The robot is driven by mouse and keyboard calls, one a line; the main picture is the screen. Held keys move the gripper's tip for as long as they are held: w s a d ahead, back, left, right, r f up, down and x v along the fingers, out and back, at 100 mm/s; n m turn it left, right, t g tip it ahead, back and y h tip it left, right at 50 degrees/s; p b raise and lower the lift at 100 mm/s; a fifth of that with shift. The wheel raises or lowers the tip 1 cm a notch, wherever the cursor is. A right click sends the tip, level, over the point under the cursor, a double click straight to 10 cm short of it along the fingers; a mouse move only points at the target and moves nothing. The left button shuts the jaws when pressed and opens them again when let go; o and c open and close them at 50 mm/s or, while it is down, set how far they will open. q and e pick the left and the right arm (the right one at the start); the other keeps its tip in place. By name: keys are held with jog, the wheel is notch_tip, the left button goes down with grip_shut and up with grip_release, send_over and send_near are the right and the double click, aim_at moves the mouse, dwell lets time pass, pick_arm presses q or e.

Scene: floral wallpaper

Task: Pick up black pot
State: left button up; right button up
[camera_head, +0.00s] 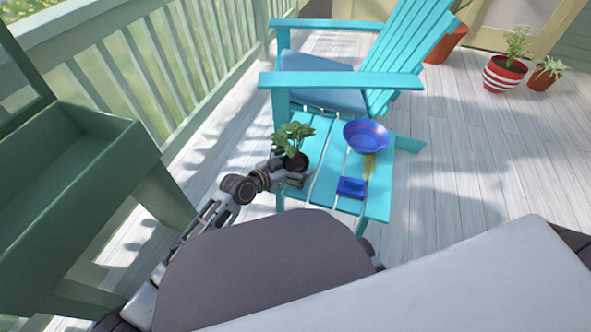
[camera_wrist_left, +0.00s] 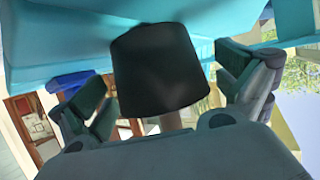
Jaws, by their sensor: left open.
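The black pot (camera_head: 298,161) holds a leafy green plant (camera_head: 293,137) and stands at the left side of a small turquoise slatted table (camera_head: 325,150). My left gripper (camera_head: 297,178) reaches in from the left, at the near side of the pot, low by the table edge. In the left wrist view the black pot (camera_wrist_left: 158,72) sits between the two spread fingers of my left gripper (camera_wrist_left: 163,84). The fingers are open, and I see a gap on each side of the pot. My right gripper is out of view.
A blue bowl (camera_head: 366,136) and a small dark blue dish (camera_head: 351,188) are on the table. A turquoise chair (camera_head: 330,80) stands behind it. A green planter (camera_head: 60,190) and a railing (camera_head: 180,75) are at the left.

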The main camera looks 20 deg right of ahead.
aim_at(295, 149)
pick_arm(q)
jog(key=shift+d, duration=0.1)
jog(key=shift+c, duration=0.4)
jog(key=c, duration=1)
jog(key=shift+r, duration=0.2)
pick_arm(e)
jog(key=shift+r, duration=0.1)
pick_arm(q)
jog(key=shift+w+r+p, duration=0.1)
jog(key=shift+r+p, duration=0.45)
jog(key=shift+r, duration=0.4)
notch_tip(295, 149, up, 6)
jog(key=p, duration=0.2)
jog(key=shift+p, duration=0.35)
jog(key=shift+r+p, duration=0.3)
jog(key=shift+r, duration=0.6)
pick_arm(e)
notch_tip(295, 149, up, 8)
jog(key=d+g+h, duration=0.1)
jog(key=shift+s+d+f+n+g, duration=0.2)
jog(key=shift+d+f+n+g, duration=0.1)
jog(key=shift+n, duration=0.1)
